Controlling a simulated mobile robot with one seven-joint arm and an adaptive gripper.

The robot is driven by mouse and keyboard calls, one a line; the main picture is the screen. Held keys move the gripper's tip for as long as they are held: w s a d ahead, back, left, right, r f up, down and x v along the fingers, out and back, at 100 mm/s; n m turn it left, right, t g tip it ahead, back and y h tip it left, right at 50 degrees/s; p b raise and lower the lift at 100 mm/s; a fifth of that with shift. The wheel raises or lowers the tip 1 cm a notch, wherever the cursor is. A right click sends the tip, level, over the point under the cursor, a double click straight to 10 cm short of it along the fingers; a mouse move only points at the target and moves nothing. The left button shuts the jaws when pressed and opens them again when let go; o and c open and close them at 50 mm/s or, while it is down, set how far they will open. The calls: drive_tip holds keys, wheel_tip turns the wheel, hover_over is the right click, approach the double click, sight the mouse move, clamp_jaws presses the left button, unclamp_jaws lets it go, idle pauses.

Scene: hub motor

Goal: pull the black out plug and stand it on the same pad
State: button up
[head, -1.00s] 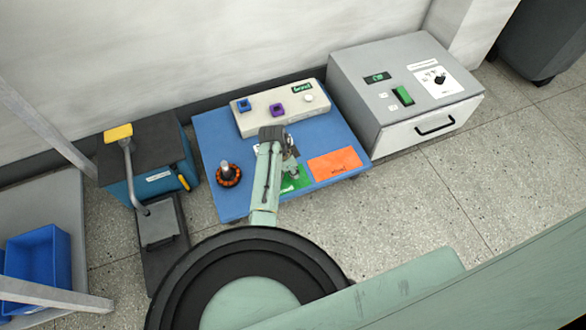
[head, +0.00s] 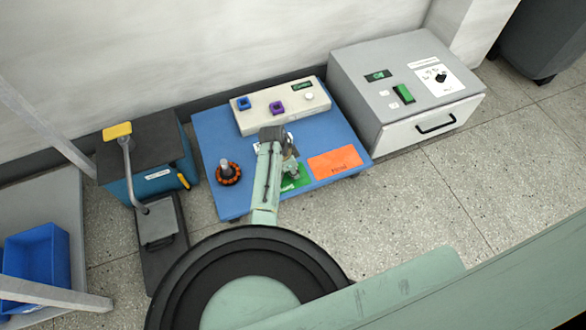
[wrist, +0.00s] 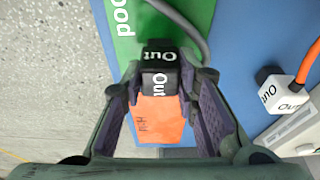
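The black out plug (wrist: 160,78) shows in the wrist view with white "Out" lettering on two faces and a grey cable running off at the top. It is at the edge of the green pad (wrist: 124,38), between the fingertips of my gripper (wrist: 161,72). The fingertips are close on both sides of the plug; I cannot tell whether they touch it. In the head view my gripper (head: 289,167) is above the blue board beside the green pad (head: 296,180), and my arm hides the plug there.
An orange pad (head: 335,163) lies right of the green pad. A white plug (wrist: 284,96) marked "Out" has an orange cable. A grey cabinet (head: 400,90) stands right.

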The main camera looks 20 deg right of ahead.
drive_tip(key=o, duration=0.5)
drive_tip(key=v, duration=1.2)
